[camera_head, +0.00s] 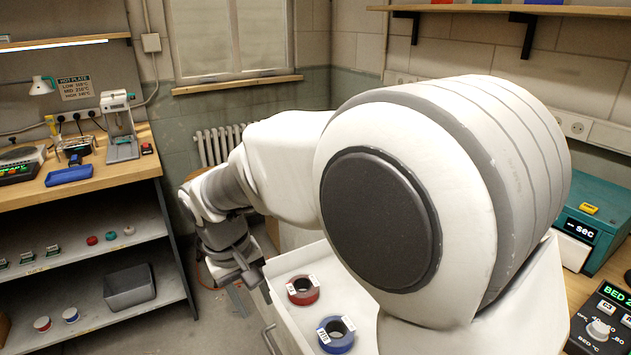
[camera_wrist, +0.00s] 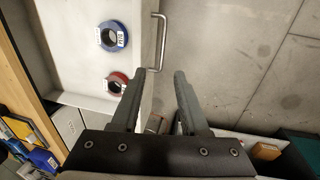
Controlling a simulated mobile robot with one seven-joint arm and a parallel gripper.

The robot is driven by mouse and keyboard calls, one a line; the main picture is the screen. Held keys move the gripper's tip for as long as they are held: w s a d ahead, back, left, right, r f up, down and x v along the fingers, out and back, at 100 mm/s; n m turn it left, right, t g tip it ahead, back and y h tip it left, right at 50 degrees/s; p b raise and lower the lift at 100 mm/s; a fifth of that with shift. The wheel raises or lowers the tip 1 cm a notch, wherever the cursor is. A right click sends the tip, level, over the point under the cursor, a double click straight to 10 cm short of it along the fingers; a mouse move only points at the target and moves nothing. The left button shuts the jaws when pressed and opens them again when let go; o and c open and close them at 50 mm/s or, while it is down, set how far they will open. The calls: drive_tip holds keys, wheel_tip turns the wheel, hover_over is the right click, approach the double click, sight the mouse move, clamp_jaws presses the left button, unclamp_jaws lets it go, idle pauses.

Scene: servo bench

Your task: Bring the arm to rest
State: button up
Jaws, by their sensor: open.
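My gripper shows in the wrist view (camera_wrist: 160,75) with its two dark fingers apart and nothing between them. In the head view my arm reaches out to the left and down, and my gripper (camera_head: 256,281) hangs beside the front of an open white drawer (camera_head: 284,262). In the wrist view the fingertips lie near the drawer's metal handle (camera_wrist: 163,42); I cannot tell the exact gap. A red tape roll (camera_head: 306,299) and a blue tape roll (camera_head: 341,346) lie in the drawer. My upper arm hides much of the middle of the head view.
A wooden workbench (camera_head: 115,165) with shelves stands at the left, holding a grey bin (camera_head: 130,288). A radiator (camera_head: 215,145) is on the back wall. A teal device (camera_head: 590,225) and a bed heater control box (camera_head: 603,325) stand at the right. Bare floor (camera_head: 215,325) lies between.

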drive_tip(key=s+d+r+m+t+y+p, duration=0.1)
drive_tip(key=d+r+m+p, duration=0.15)
drive_tip(key=d+r, duration=0.6)
drive_tip(key=s+d+r+m+y+p, duration=0.1)
drive_tip(key=d+r+p, duration=0.2)
drive_tip(key=d+r, duration=0.5)
drive_tip(key=s+d+r+m+t+p, duration=0.1)
drive_tip(key=s+d+r+m+p, duration=0.1)
drive_tip(key=s+d, duration=0.3)
drive_tip(key=s+d+r+m+t+p, duration=0.1)
drive_tip(key=s+d+r+t+p, duration=0.1)
drive_tip(key=s+d, duration=0.4)
drive_tip(key=shift+d+r+m+p, duration=0.35)
drive_tip(key=shift+d+r+p, duration=0.5)
drive_tip(key=shift+d+p, duration=0.1)
